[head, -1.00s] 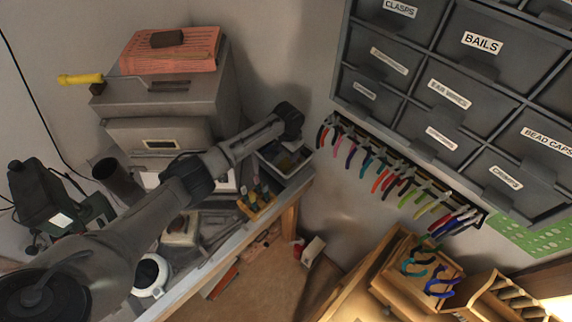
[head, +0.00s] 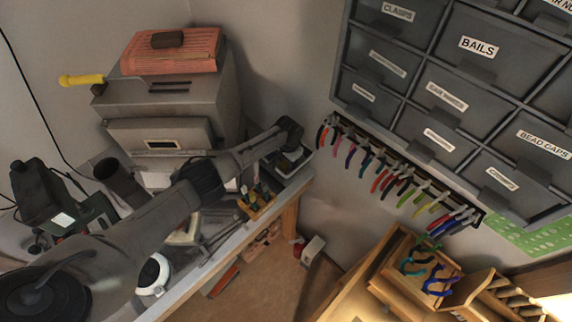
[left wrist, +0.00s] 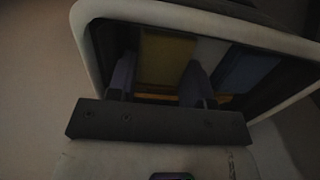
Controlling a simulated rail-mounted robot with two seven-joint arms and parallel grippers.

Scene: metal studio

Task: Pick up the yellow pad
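The yellow pad (left wrist: 166,55) lies in a light-rimmed tray (left wrist: 180,12) in the left wrist view. My left gripper (left wrist: 159,75) is over the tray, with its two dark fingers apart on either side of the pad as seen from the wrist. I cannot tell whether they touch it. In the head view, my left gripper (head: 289,150) points down into the tray (head: 297,168) at the bench's far right end; the pad is hidden there. My right gripper is not in view.
A blue pad (left wrist: 246,68) lies beside the yellow one. A small wooden tool holder (head: 258,207) stands left of the tray, with a grey kiln-like box (head: 165,103) behind. A rack of pliers (head: 395,170) hangs under the drawer cabinet (head: 455,95) to the right.

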